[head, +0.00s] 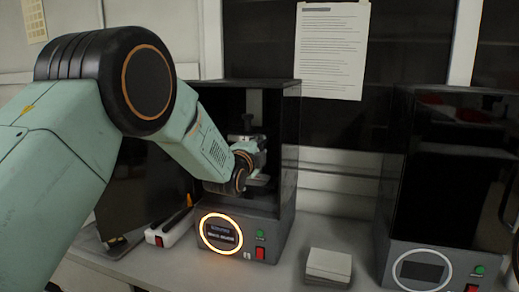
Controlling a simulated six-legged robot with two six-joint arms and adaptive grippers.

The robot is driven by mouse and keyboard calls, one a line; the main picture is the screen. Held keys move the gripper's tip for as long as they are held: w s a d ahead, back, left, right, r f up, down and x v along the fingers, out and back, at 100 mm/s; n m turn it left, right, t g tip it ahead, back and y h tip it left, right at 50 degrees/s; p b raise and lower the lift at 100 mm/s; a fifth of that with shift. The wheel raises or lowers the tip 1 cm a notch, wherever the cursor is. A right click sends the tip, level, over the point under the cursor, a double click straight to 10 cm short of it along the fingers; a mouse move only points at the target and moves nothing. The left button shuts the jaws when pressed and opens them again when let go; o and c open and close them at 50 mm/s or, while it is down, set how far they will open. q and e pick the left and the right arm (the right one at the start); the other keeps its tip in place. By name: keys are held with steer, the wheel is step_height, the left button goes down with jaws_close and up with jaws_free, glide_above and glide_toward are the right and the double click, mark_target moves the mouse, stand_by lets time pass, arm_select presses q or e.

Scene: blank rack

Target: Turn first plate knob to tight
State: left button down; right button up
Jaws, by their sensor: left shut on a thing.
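My left arm reaches in from the left, and my left gripper (257,180) is inside the open front of a dark machine (275,229). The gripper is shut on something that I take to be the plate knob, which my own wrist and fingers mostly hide. A dark fixture (247,137) shows just above the gripper inside the machine. The machine's round display ring (221,233) glows orange, with a green button and a red switch beside it. My right gripper is not in view.
A second dark machine (408,250) stands at the right with an unlit white ring. A small pale stack (329,265) lies on the bench between the machines. A white device with a red switch (172,232) sits left of the first machine. A printed sheet (331,50) hangs behind.

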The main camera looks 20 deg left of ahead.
arm_select(q)
steer(key=shift+f+m, duration=0.2)
steer(key=shift+m, duration=0.3)
stand_by(0.3)
steer(key=c, duration=1)
jaws_free()
steer(key=shift+r, duration=0.15)
steer(key=shift+c, duration=0.2)
steer(key=s, duration=1.2)
steer(key=shift+a, duration=0.25)
